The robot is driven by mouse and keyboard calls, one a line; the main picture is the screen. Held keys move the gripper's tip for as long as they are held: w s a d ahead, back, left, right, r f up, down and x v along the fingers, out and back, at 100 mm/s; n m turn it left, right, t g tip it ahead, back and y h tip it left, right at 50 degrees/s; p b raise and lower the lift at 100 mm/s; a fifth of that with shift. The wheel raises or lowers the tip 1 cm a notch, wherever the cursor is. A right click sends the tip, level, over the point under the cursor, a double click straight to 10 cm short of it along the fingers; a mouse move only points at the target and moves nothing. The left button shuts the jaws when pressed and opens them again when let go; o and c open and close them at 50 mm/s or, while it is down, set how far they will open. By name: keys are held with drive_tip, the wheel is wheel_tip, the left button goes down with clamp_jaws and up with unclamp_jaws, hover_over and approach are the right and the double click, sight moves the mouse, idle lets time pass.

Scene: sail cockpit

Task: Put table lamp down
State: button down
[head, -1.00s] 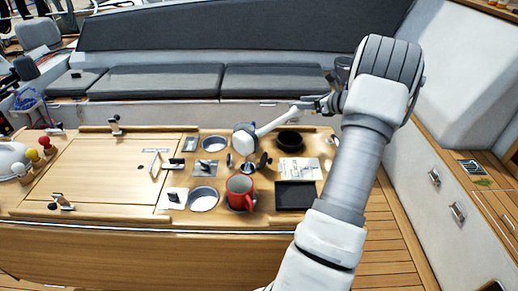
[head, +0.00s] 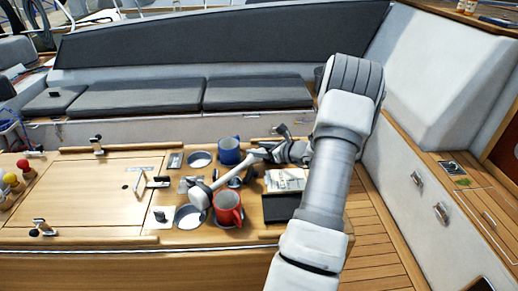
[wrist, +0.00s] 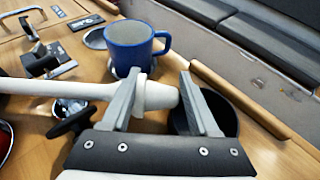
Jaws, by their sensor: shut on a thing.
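The white table lamp (head: 232,176) is a slim arm with a rounded head. It slopes down to the left from my gripper (head: 268,152), with its head by the red mug (head: 228,208) over the table (head: 90,190). I cannot tell whether the head touches anything. In the wrist view the lamp's pale stem (wrist: 60,88) runs in from the left and its end lies between the fingers of my gripper (wrist: 165,100). My gripper is shut on it.
A blue mug (head: 229,150) stands just behind the lamp, and a black bowl (wrist: 228,108) is beside the fingers in the wrist view. A black tray (head: 281,208) lies at the right. The table's left panel is mostly clear.

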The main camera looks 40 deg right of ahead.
drive_tip(key=shift+f, duration=0.1)
drive_tip(key=shift+c, duration=0.7)
unclamp_jaws()
drive_tip(key=a+b+v, duration=0.1)
drive_tip(key=v, duration=1.1)
drive_tip(key=shift+d, duration=0.4)
